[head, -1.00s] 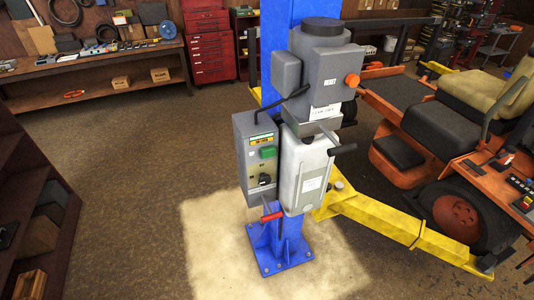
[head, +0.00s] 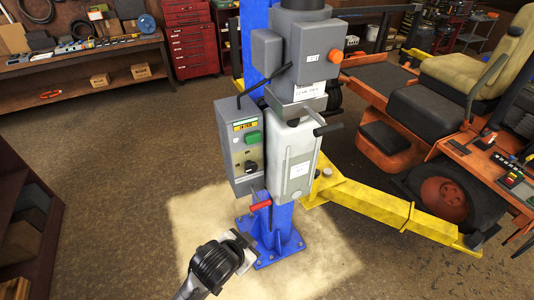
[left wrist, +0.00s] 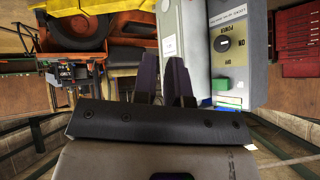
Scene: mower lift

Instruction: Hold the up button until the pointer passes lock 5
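The grey control box (head: 228,158) is mounted on the blue lift post (head: 283,225). It has a green button (head: 253,137), a yellow-edged label (head: 244,125) above it and a black knob (head: 250,166) below. My left gripper (head: 243,238) is low in front of the post, below the box and apart from it. In the left wrist view its fingers (left wrist: 163,75) lie close side by side with nothing between them. There the box appears inverted, with the green button (left wrist: 221,84) to the right of the fingers. I cannot make out a pointer or lock numbers. My right gripper is out of view.
A red-handled lever (head: 261,205) sticks out below the box, close above my left gripper. A black handle (head: 328,129) juts from the grey unit. A yellow lift arm (head: 385,210) and an orange mower (head: 385,140) are at right. The floor left of the post is open.

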